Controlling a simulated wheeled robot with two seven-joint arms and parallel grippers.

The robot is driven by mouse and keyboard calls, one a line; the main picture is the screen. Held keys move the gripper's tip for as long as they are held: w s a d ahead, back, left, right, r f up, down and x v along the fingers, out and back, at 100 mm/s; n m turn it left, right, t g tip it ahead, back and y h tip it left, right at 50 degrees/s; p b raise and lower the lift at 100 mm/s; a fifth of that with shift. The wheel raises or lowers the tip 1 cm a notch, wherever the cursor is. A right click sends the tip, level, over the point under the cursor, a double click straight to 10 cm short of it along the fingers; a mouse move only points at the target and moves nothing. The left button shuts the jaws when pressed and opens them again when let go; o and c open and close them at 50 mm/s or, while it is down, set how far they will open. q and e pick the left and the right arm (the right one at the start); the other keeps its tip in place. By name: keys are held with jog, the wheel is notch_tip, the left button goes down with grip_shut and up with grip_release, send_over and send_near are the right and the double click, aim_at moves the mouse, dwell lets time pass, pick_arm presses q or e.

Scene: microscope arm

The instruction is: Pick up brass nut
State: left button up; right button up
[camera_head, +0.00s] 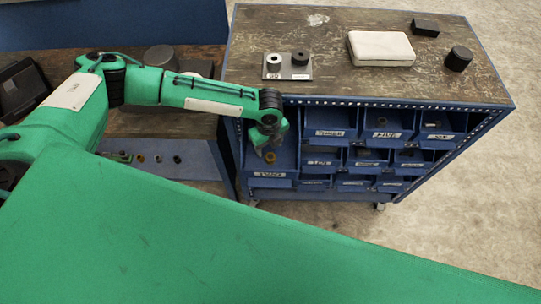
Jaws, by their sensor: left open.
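My left gripper (268,150) is at the end of the green arm that comes in from the left. It points down at the leftmost bin (270,182) in the front of the blue cabinet, and it is open. A small brass-coloured nut (270,157) shows right at the fingertips, in or just above that bin. I cannot tell whether the fingers touch it. The bin's label is too small to read surely. My right gripper is not in view.
Several labelled blue bins (331,134) fill the cabinet front to the right. On the cabinet's worn top (330,88) are a grey plate with two cylinders (290,73), a white case (381,48) and black blocks (458,58). A large green surface covers the foreground.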

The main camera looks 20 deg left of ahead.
aim_at(270, 157)
pick_arm(q)
jog(key=shift+f, duration=0.3)
jog(key=shift+d+f+p, duration=0.1)
jog(key=shift+f+p, duration=0.35)
jog(key=shift+p, duration=0.05)
notch_tip(270, 157, down, 3)
jog(key=shift+d+f+p, duration=0.1)
jog(key=shift+d+p, duration=0.05)
jog(key=shift+p, duration=0.7)
jog(key=shift+f, duration=0.6)
jog(key=shift+c, duration=0.3)
jog(key=c, duration=1.1)
